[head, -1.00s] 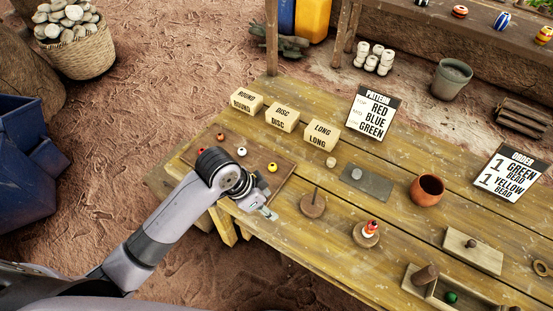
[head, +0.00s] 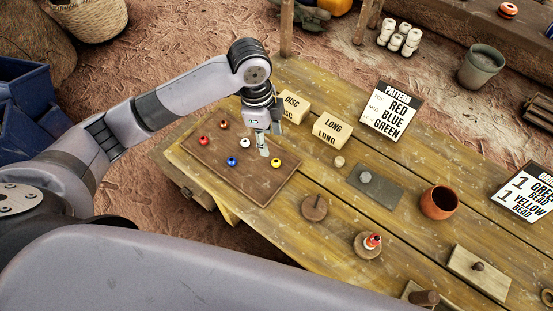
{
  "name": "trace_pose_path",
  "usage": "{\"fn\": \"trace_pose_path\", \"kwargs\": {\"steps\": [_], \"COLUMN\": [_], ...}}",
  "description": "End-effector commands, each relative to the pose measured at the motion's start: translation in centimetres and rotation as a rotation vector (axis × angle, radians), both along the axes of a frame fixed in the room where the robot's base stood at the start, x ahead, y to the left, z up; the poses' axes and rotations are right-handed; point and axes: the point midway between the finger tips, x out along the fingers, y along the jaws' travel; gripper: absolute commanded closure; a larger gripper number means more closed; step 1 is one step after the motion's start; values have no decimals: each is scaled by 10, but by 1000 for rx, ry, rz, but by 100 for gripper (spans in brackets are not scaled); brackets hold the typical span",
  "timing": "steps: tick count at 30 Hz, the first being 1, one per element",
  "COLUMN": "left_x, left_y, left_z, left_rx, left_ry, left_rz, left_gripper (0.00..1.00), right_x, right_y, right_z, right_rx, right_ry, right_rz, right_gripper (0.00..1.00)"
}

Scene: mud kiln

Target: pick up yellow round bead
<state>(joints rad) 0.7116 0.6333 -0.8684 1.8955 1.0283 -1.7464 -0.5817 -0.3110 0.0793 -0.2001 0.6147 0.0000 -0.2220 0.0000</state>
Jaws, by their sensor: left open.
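The yellow round bead (head: 276,162) lies on the brown wooden tray (head: 264,191) in the head view, toward the tray's right side. My left gripper (head: 266,148) points down just above and to the left of the yellow bead, apart from it, open and empty. A white bead (head: 244,143), a blue bead (head: 231,161), a red bead (head: 204,140) and an orange-brown bead (head: 224,125) also lie on the tray. My right gripper is not in view.
The DISC box (head: 291,104) and LONG box (head: 329,131) stand behind the tray. The pattern sign (head: 391,110) is farther right. A wooden peg stand (head: 314,208), grey slab (head: 375,187) and clay pot (head: 439,202) stand on the table to the right.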

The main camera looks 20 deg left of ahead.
Motion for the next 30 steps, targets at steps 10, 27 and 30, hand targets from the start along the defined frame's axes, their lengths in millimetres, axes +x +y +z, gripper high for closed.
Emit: {"fn": "trace_pose_path", "kwargs": {"steps": [10,27,30], "left_x": [1,8,8], "left_y": [-8,-15,-16], "left_z": [-58,-114,-115], "left_rx": [-1,-1,-1], "left_ry": [0,-2,-3], "left_rz": [1,1,0], "left_gripper": [55,55,55], "right_x": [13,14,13], "right_y": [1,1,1], "right_z": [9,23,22], "right_rx": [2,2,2], "right_ry": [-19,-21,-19], "right_rz": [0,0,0], "right_gripper": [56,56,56]}}
